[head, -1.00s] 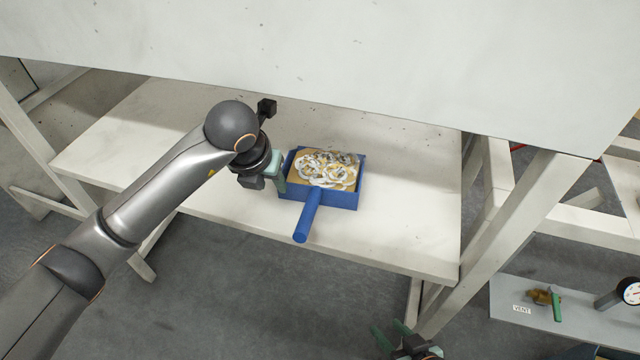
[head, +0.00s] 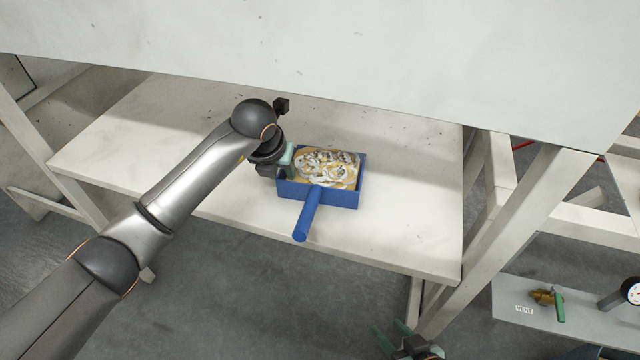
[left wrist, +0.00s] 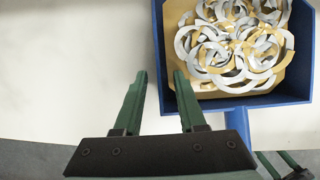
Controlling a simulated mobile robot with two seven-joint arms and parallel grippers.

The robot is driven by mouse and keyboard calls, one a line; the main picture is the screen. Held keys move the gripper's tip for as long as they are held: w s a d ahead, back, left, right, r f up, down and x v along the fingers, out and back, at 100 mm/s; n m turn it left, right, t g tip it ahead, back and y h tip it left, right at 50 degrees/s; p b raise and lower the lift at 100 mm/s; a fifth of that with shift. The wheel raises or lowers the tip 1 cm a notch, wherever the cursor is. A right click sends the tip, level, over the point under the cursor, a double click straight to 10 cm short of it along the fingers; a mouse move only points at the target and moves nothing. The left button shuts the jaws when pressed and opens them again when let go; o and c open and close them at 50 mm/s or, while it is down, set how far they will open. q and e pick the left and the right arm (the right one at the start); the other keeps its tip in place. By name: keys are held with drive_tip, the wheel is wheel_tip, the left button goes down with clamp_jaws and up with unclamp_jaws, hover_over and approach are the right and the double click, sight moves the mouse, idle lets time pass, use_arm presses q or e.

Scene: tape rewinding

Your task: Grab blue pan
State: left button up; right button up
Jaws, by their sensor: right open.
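The blue pan (head: 346,199), a square box with a round blue handle (head: 307,216), sits on the lower white shelf. It holds a pile of white and tan tape rings (head: 326,168). My left gripper (head: 285,160) is at the pan's left side, partly hidden by its own arm in the head view. In the left wrist view my left gripper (left wrist: 160,74) is open, with one finger on each side of the pan's left wall (left wrist: 160,55). Contact cannot be told. My right gripper (head: 392,334) is open and empty, low at the bottom edge, away from the pan.
The white shelf (head: 160,125) is otherwise clear around the pan. A white leg (head: 510,240) slants down at the right. A grey panel with a green-handled valve (head: 559,305) and a gauge stands at lower right.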

use_arm(q)
clamp_jaws()
idle(1.4)
